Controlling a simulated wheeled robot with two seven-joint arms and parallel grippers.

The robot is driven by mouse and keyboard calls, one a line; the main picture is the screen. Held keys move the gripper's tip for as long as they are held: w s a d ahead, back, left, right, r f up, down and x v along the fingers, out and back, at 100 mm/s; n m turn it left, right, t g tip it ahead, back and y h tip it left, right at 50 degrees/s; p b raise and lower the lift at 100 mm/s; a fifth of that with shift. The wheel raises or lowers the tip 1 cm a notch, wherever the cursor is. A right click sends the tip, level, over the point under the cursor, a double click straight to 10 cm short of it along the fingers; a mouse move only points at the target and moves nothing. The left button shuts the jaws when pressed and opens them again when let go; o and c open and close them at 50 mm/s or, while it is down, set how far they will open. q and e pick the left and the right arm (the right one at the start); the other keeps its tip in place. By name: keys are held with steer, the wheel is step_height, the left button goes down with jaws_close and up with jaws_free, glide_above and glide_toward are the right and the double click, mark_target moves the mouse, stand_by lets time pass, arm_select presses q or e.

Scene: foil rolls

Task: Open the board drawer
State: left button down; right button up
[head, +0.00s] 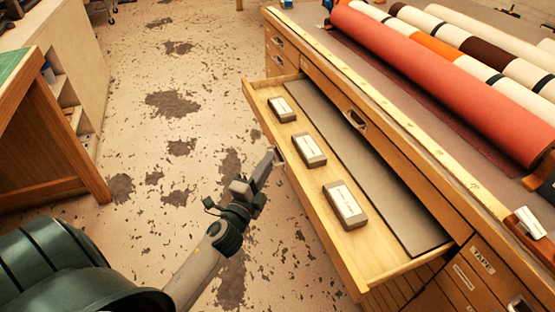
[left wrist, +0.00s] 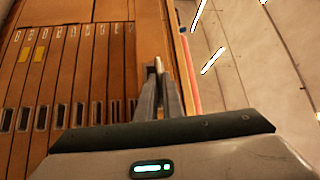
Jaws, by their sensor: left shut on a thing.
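The board drawer (head: 325,230) is a wide, shallow wooden drawer pulled well out of the cabinet, its inside in plain view. A long grey board (head: 375,170) lies in it along the cabinet side, with three small dark, white-labelled blocks (head: 312,148) in front of it. My left gripper (head: 274,156) is at the middle of the drawer front, shut on its handle. The handle is mostly hidden by the fingers. In the left wrist view the fingers (left wrist: 159,82) reach to the wooden front. My right gripper is not in view.
The wooden cabinet (head: 440,165) carries red, white, orange and brown rolls (head: 440,75) on top. Another drawer pull (head: 355,120) sits above the open drawer. A green-topped workbench (head: 45,150) stands at left. Stained floor (head: 150,240) between is clear.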

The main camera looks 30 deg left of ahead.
arm_select(q)
steer(key=shift+f, duration=0.1)
steer(key=c, duration=1.9)
jaws_free()
steer(key=shift+s, duration=0.2)
